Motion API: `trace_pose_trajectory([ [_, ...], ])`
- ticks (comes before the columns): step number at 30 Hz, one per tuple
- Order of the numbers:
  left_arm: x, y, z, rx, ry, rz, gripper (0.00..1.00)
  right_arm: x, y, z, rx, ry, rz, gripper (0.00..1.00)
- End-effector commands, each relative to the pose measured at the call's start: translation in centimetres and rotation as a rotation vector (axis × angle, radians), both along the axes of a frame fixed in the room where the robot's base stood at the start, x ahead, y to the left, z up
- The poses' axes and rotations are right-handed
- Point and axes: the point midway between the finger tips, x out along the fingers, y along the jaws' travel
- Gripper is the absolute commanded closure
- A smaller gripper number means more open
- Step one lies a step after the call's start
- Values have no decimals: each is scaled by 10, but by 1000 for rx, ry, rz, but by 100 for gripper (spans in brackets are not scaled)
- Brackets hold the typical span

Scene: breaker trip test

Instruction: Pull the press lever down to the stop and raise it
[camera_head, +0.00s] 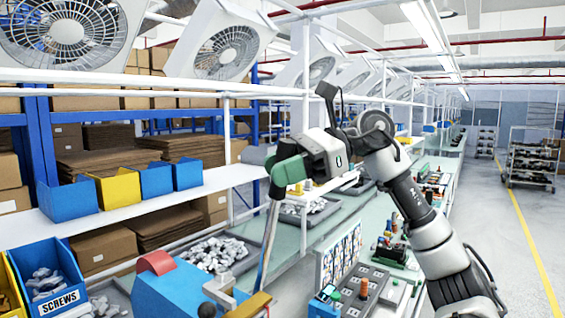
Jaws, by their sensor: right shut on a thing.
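The press lever (269,238) is a long grey bar with a green grip at its top, standing steeply and tilted a little to the right. It rises from the blue press (170,291) at the bottom of the head view. My right gripper (292,168) is shut on the green grip at the lever's upper end. The fingers' contact is partly hidden by the gripper body. The lever's lower end is near a tan block (248,305). My left gripper is not in view.
Trays of metal parts (214,252) lie on the bench behind the press. A blue SCREWS bin (47,281) is at lower left. A panel with sockets (362,288) stands right of the lever. Blue and yellow bins (118,190) line the shelf. An open aisle lies at right.

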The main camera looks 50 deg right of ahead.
Motion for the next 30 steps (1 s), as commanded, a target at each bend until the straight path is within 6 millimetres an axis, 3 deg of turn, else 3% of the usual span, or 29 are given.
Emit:
trace_pose_trajectory([
  [8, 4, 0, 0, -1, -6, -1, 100, 0, 0, -2, -7, 6, 0, 100],
  [9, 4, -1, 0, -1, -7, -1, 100, 0, 0, -2, -7, 6, 0, 69],
  [14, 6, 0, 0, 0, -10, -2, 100, 0, 0, -2, -5, 5, -1, 45],
  [23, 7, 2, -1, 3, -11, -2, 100, -1, -2, -1, -3, 3, -1, 45],
  [30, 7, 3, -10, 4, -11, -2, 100, -18, -29, 9, -1, 2, -6, 45],
])
